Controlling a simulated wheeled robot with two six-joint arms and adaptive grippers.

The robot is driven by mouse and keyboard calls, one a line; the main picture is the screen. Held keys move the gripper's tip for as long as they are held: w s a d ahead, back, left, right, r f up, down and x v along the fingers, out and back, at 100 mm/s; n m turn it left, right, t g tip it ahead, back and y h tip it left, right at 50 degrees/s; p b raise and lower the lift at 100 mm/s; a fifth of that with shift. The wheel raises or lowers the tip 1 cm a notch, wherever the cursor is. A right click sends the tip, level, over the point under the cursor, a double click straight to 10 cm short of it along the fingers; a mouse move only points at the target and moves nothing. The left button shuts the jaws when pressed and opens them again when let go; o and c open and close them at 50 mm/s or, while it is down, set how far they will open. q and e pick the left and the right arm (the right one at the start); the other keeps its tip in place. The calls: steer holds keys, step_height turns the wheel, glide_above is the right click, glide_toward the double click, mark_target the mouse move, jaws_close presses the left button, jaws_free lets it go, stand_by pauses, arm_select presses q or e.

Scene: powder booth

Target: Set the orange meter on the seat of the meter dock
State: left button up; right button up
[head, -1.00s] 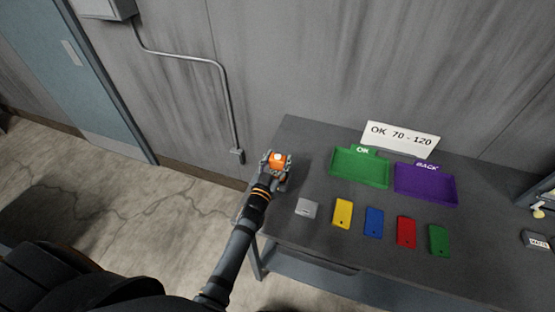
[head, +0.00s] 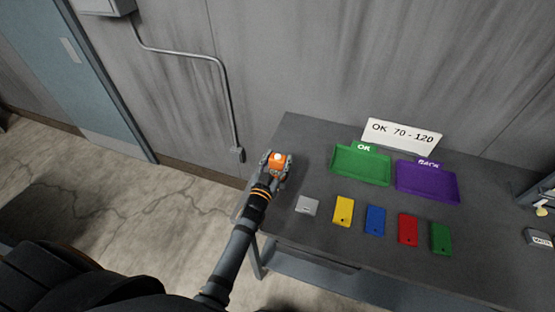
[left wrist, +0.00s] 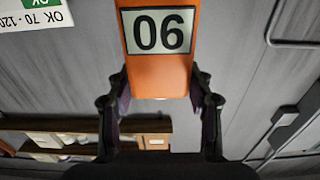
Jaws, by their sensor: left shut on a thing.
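The orange meter (head: 275,167) is held in my left gripper (head: 276,163) over the left end of the table. In the left wrist view the meter (left wrist: 160,71) is between the two dark fingers, and its pale display shows 06 as the picture stands. My left gripper (left wrist: 160,105) is shut on its sides. A small grey block (head: 307,206) sits on the table just right of and nearer than the gripper; it may be the meter dock, but its seat is too small to make out. My right gripper is not in view.
On the dark table (head: 300,135) stand a green OK tray (head: 361,181), a purple BACK tray (head: 427,195) and a white sign (head: 402,136) reading OK 70 - 120. Yellow (head: 343,210), blue (head: 375,219), red (head: 408,229) and green (head: 441,238) pieces form a row in front.

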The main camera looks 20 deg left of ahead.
arm_select(q)
steer(key=shift+f, duration=0.1)
stand_by(0.5)
steer(key=o, duration=1.5)
steer(key=shift+c, duration=0.2)
steer(key=shift+s, duration=0.15)
steer(key=s, duration=1.1)
steer(key=shift+s+a, duration=0.25)
steer(key=shift+s, duration=0.15)
